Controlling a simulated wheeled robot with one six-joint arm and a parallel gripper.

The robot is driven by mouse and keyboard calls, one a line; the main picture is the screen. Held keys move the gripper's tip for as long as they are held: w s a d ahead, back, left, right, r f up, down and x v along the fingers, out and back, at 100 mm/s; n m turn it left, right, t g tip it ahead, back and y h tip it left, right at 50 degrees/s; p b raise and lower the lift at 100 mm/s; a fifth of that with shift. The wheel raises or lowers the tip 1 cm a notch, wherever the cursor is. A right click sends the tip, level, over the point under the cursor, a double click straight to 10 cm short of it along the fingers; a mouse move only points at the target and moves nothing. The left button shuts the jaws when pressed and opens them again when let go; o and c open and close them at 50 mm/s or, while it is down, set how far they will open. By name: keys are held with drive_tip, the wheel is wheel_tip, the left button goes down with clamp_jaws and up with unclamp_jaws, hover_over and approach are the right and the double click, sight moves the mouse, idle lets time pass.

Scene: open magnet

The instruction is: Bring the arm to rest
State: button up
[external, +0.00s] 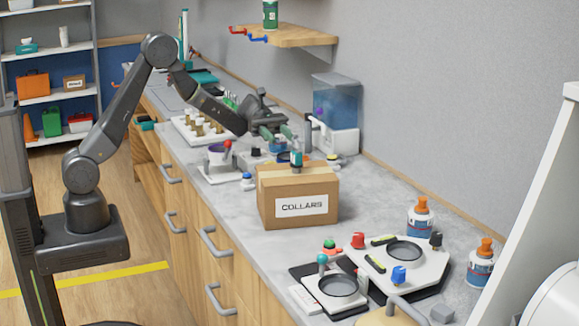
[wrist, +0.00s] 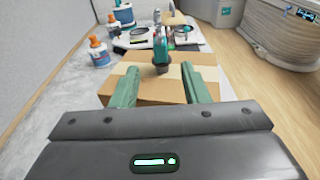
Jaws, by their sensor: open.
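My gripper (external: 281,134) is above the cardboard box labelled COLLARS (external: 270,210), which stands on the grey counter. In the wrist view its two green fingers (wrist: 160,72) are spread apart over the box (wrist: 150,90), with nothing clamped between them. A small teal and dark item (external: 296,159) is at the top of the box, just below the fingers. In the wrist view this item (wrist: 160,48) is upright, ahead of and between the fingertips. I cannot tell whether the fingers touch it. My arm is stretched out over the counter, bent at the elbow.
A blue-tinted clear tank (external: 336,100) stands behind my gripper by the wall. A wooden shelf (external: 285,36) juts out above. Orange-capped bottles (external: 420,218) and a white tray with coloured knobs (external: 430,262) lie to the right. The floor left of the drawers is open.

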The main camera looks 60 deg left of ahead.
sight(294, 136)
drive_tip(key=d, duration=0.3)
drive_tip(key=d+f+p, duration=0.1)
drive_tip(key=d, duration=0.6)
drive_tip(key=shift+s+d+f, duration=0.1)
drive_tip(key=shift+d+f, duration=0.05)
drive_tip(key=shift+f, duration=0.15)
drive_tip(key=shift+a+r, duration=0.2)
drive_tip(key=shift+r, duration=1.8)
